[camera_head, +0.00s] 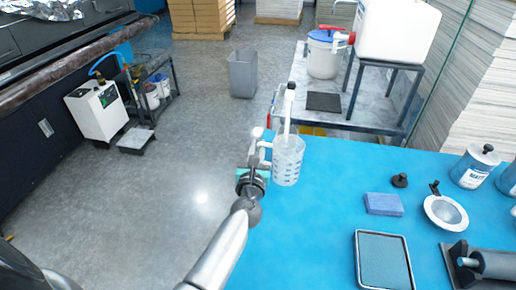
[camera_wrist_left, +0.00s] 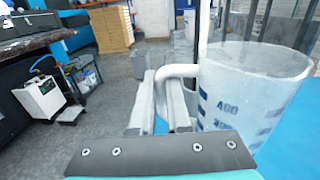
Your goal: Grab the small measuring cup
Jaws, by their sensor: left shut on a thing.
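The measuring cup (camera_head: 288,164) is clear plastic with dark blue marks and stands upright at the far left edge of the blue table (camera_head: 330,200). A white stick (camera_head: 288,112) with a dark top rises out of it. My left gripper (camera_head: 260,150) is at the cup's left side, shut on its handle. In the left wrist view the cup (camera_wrist_left: 248,95) fills the right side, and its handle (camera_wrist_left: 178,71) reaches between the fingers (camera_wrist_left: 165,105). I cannot tell whether the cup's base touches the table. My right gripper is not in view.
A grey bin (camera_head: 243,74) stands on the floor behind. The table around the cup's right is clear.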

